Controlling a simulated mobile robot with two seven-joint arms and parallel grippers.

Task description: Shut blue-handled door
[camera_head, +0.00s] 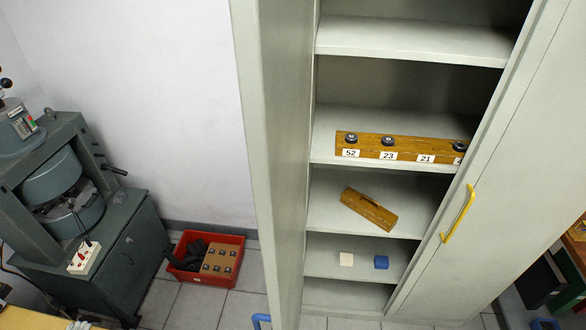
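A tall light-grey cabinet has its left door (270,150) swung open toward me, so I see it nearly edge-on. A blue handle (262,321) shows at the bottom edge of the view, on the left side of this door; its lower part is cut off by the frame. The right door (510,190) with a yellow handle (458,214) looks shut over the right side of the cabinet. The cabinet's left half is open and shows its shelves. Neither of my grippers is in view.
Shelves hold a wooden numbered rack (400,149), a wooden block (369,209), a white cube (346,259) and a blue cube (381,262). A red crate (205,257) stands on the tiled floor left of the door. A grey-green machine (75,220) stands further left.

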